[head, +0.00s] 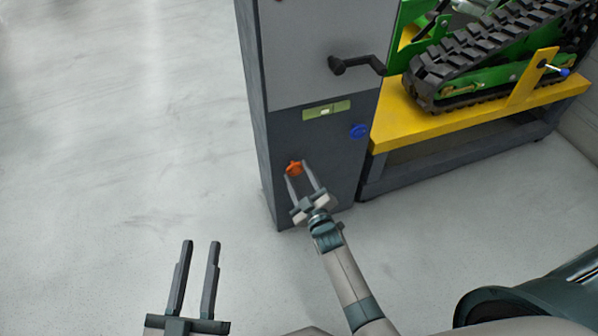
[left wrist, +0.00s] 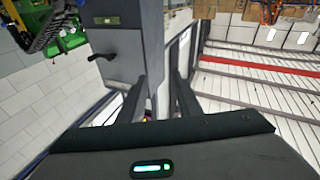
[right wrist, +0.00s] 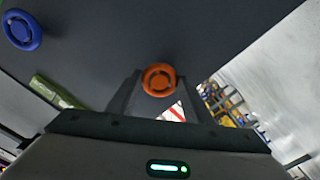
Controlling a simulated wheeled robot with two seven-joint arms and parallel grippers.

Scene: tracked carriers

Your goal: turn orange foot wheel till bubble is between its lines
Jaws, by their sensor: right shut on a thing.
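The orange foot wheel (head: 294,167) sits low on the front of the grey cabinet (head: 311,135). My right gripper (head: 299,171) is shut on it, one finger at each side; in the right wrist view the orange wheel (right wrist: 159,80) shows between the fingertips. The green level vial (head: 340,107) is on the cabinet above the wheel, with a pale bubble (head: 325,112) near its middle. The vial's lines are too small to make out, so I cannot tell whether the bubble is between them. My left gripper (head: 202,243) is open and empty above the floor, left of the cabinet.
A blue wheel (head: 359,131) is right of the vial. A black crank handle (head: 357,65) sticks out above. A yellow bench (head: 440,123) with a green tracked carrier (head: 490,60) stands right of the cabinet. The floor at left is clear.

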